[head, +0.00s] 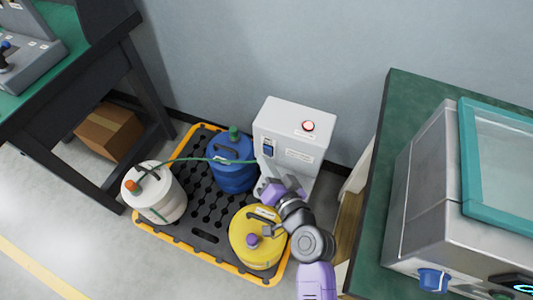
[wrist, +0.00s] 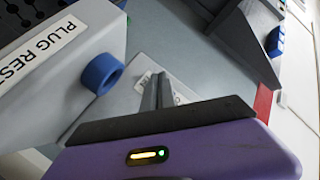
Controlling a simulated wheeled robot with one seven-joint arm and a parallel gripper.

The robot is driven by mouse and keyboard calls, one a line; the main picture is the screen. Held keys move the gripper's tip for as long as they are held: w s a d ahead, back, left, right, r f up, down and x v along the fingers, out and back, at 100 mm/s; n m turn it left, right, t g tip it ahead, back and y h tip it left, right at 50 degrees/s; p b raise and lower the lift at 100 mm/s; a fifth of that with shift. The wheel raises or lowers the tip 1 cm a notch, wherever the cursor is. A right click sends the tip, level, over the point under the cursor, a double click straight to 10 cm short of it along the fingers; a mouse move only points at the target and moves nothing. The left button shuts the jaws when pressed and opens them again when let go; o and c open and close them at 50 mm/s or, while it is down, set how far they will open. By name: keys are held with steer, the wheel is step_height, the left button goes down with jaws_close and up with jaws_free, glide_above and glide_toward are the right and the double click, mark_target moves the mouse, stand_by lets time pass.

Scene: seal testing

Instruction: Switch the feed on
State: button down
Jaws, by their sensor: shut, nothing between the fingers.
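A white cabinet (head: 285,140) stands against the wall at the back of the black and yellow pallet. A blue switch-like part (head: 268,147) is on its front, beside a small label. A round button with a red ring (head: 308,126) is on its top. I cannot read which control is the feed. My gripper (head: 268,190) is low in front of the cabinet, below the blue part. In the wrist view, my gripper's fingers (wrist: 160,85) are together and empty. A grey body lettered "PLUG RES" (wrist: 50,65) with a blue round part (wrist: 102,74) is left of them.
A blue drum (head: 232,172), a white drum (head: 160,192) and a yellow drum (head: 257,240) stand on the pallet (head: 205,235). A green hose (head: 210,159) crosses above it. A green bench (head: 395,170) with a steel machine (head: 430,190) bounds the right side.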

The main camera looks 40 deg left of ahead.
steer(key=shift+s+d+r, duration=0.1)
steer(key=shift+s+d, duration=0.05)
steer(key=shift+s, duration=0.5)
steer(key=shift+s, duration=0.1)
steer(key=s, duration=0.1)
steer(key=s+p, duration=0.1)
steer(key=s, duration=0.1)
steer(key=s+d, duration=0.1)
steer(key=shift+s+d+r+p, duration=0.1)
steer(key=shift+s+r+p, duration=0.2)
steer(key=shift+s+p, duration=0.1)
stand_by(0.4)
